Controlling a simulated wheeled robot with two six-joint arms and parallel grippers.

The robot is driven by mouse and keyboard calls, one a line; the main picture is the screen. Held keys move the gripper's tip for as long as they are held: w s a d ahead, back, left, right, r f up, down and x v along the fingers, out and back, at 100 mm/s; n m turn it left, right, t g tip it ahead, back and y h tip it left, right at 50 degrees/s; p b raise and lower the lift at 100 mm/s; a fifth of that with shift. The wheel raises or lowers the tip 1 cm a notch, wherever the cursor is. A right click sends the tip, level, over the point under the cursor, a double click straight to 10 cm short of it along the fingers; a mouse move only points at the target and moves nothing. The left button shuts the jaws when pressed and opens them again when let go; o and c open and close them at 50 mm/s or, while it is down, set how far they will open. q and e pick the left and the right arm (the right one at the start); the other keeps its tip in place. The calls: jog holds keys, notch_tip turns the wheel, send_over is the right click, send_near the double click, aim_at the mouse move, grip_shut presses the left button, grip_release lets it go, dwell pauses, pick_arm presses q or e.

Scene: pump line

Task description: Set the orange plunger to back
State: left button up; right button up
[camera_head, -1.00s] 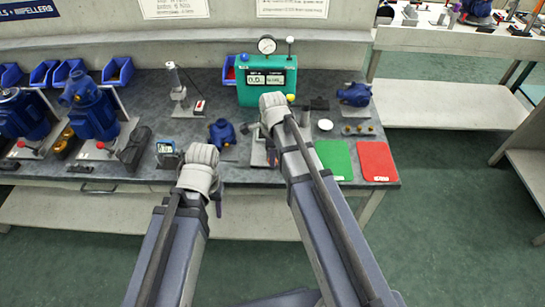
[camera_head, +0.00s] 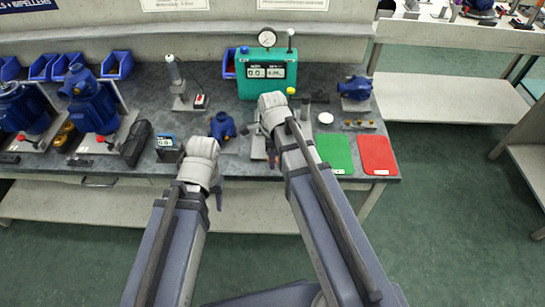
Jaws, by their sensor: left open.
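I cannot make out an orange plunger for certain. A teal test unit (camera_head: 267,88) with a dial gauge (camera_head: 267,39) and two small displays stands at the back of the bench. A yellow knob (camera_head: 291,91) shows at its lower right, just beyond my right wrist. My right gripper (camera_head: 252,130) is over the bench in front of the unit, mostly hidden by its own wrist. It is near a metal stand, and its jaws cannot be read. My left gripper (camera_head: 217,196) is open in front of the bench's front edge, largely hidden behind its wrist.
Blue pumps (camera_head: 90,105) crowd the left of the bench. A small blue pump part (camera_head: 222,126) lies between my wrists. A green mat (camera_head: 335,153) and a red mat (camera_head: 378,155) lie at right. A blue pump (camera_head: 355,88) sits behind them.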

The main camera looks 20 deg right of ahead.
notch_tip(320, 180, up, 8)
jog(key=p, duration=0.8)
jog(key=shift+f, duration=0.15)
jog(key=s+a+n, duration=0.4)
jog(key=s+n, duration=0.1)
jog(key=n, duration=0.7)
jog(key=s+a+n+h, duration=0.1)
jog(key=s+a+n, duration=0.4)
jog(key=n, duration=0.8)
jog(key=shift+s+r, duration=0.2)
jog(key=shift+s, duration=0.55)
jog(key=shift+a, duration=0.1)
